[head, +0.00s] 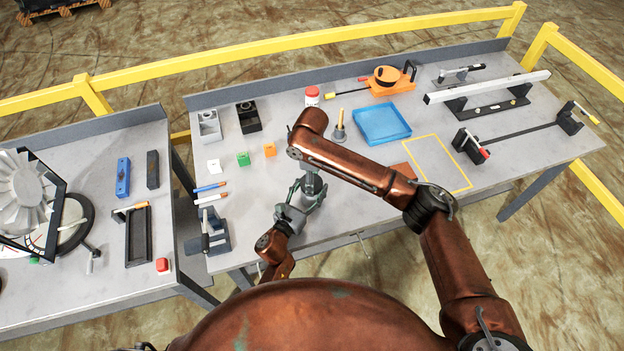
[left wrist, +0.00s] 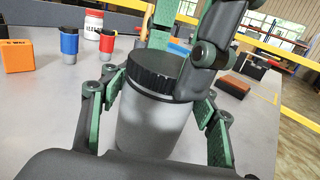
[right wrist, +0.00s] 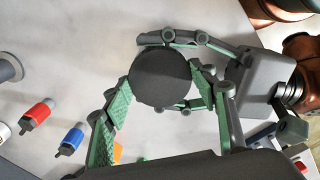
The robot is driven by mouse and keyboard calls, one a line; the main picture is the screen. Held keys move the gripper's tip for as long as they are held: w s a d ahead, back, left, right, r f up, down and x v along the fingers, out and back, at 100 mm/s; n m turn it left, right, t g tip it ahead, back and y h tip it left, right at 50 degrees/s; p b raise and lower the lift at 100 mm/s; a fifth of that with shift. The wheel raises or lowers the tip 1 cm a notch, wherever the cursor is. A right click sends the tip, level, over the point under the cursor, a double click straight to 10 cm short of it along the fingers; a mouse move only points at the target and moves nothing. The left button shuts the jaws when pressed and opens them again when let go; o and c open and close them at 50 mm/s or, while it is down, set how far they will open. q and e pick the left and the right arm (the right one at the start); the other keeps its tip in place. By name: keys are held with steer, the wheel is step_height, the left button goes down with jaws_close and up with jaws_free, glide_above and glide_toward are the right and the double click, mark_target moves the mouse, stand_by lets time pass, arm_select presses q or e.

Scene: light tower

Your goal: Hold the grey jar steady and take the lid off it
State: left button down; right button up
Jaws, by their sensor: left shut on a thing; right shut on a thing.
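The grey jar (left wrist: 150,125) stands upright in the left wrist view, with its black ridged lid (left wrist: 153,68) on its mouth. The lid also shows from above as a dark disc in the right wrist view (right wrist: 160,77). My left gripper (head: 307,194) is shut around the jar's body, below the lid, one finger on each side. My right gripper (right wrist: 160,95) comes down from above and is shut on the lid; one of its fingers covers the lid's right side in the left wrist view. In the head view my arms largely hide the jar.
A blue tray (head: 382,123), a yellow-outlined area (head: 437,162) and a red-capped white bottle (head: 312,96) lie beyond my right arm. Green (head: 243,159) and orange (head: 269,150) blocks stand left of the grippers. A clamp-like fixture (head: 207,232) is at the table's front left.

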steer(key=n, duration=0.3)
steer(key=a+n, duration=0.1)
steer(key=shift+s, duration=0.3)
steer(key=n, duration=0.6)
steer(key=shift+d, duration=0.15)
steer(key=n, duration=0.4)
steer(key=shift+d, duration=0.1)
steer(key=n, duration=0.5)
steer(key=shift+d, duration=0.1)
steer(key=o, duration=0.8)
steer(key=shift+f, duration=0.1)
steer(key=o, duration=0.5)
steer(key=shift+w+d, duration=0.25)
